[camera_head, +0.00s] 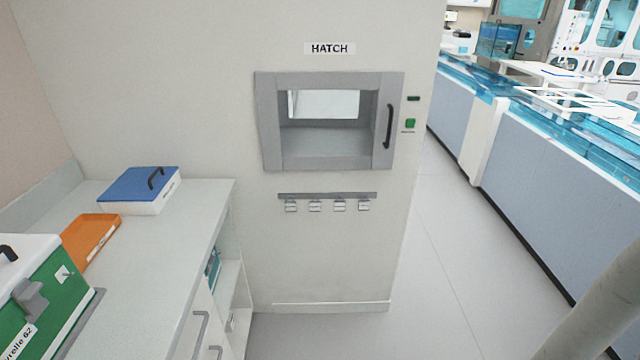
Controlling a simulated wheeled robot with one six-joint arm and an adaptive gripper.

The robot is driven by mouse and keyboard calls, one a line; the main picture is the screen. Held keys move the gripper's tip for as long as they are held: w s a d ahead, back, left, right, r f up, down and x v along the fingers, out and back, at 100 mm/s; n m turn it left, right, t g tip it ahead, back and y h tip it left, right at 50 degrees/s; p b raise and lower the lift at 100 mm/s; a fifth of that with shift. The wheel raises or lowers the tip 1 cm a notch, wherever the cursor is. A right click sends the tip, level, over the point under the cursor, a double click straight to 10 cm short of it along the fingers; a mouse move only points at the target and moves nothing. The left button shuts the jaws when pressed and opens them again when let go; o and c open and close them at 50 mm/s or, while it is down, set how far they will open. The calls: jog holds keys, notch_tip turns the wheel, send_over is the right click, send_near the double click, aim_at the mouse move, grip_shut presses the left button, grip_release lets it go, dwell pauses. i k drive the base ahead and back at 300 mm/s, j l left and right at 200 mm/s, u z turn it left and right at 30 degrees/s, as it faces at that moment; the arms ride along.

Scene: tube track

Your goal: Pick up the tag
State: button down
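Several small pale tags (315,206) hang in a row from a grey rail (327,195) on the wall below the hatch. They look alike, and any writing on them is too small to read. I cannot tell which one is the tag meant. My gripper is not in view.
The hatch (264,125) has a grey frame and a black handle (389,126), with a green button (410,123) to its right. A white counter (150,265) at left bears a blue-lidded box (135,188), an orange tray (90,240) and a green case (50,300). Floor (440,270) at right is clear.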

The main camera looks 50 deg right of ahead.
aim_at(363, 205)
jog(key=z, duration=1.25)
